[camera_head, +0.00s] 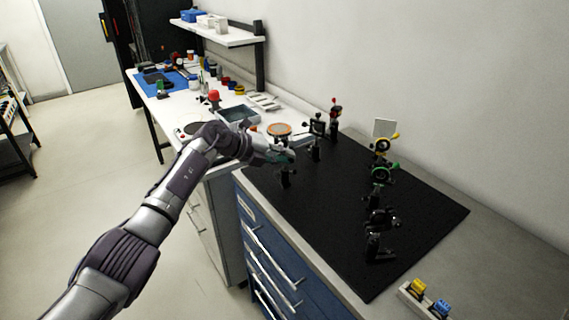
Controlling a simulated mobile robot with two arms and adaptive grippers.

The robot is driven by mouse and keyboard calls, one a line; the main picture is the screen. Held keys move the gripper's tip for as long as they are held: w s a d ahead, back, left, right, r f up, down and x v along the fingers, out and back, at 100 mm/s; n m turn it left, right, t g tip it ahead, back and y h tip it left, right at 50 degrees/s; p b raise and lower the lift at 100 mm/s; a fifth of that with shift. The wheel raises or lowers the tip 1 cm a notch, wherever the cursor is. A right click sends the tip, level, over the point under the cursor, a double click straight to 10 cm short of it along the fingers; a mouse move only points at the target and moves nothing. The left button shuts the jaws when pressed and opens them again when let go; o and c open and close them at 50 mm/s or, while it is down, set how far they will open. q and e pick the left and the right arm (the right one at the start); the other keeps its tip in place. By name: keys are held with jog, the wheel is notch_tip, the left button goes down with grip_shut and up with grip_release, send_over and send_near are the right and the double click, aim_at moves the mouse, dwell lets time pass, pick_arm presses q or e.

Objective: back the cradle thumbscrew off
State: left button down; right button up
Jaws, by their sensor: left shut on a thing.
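My left gripper (284,156) reaches in from the left and is shut at the top of a black post-mounted holder (286,177), which looks like the cradle. The holder stands upright near the left edge of the black breadboard (325,239). The fingers cover most of its upper part, where a little dark green shows. The thumbscrew is too small and too covered to make out, but the fingers close where it would sit. My right gripper is out of view.
More post mounts stand on the board: a black one (317,128), a yellow-ringed one (382,146), a green-ringed one (380,173) and a dark one (380,219). A tray (424,301) with yellow and blue pieces lies at front right.

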pick_arm(q)
jog(key=shift+a+f+h+b, duration=0.1)
jog(key=shift+f+h+b, duration=0.05)
jog(key=shift+h+b, duration=0.2)
jog(key=c, duration=1.1)
grip_release()
jog(key=v, duration=1.2)
jog(key=shift+a, duration=0.1)
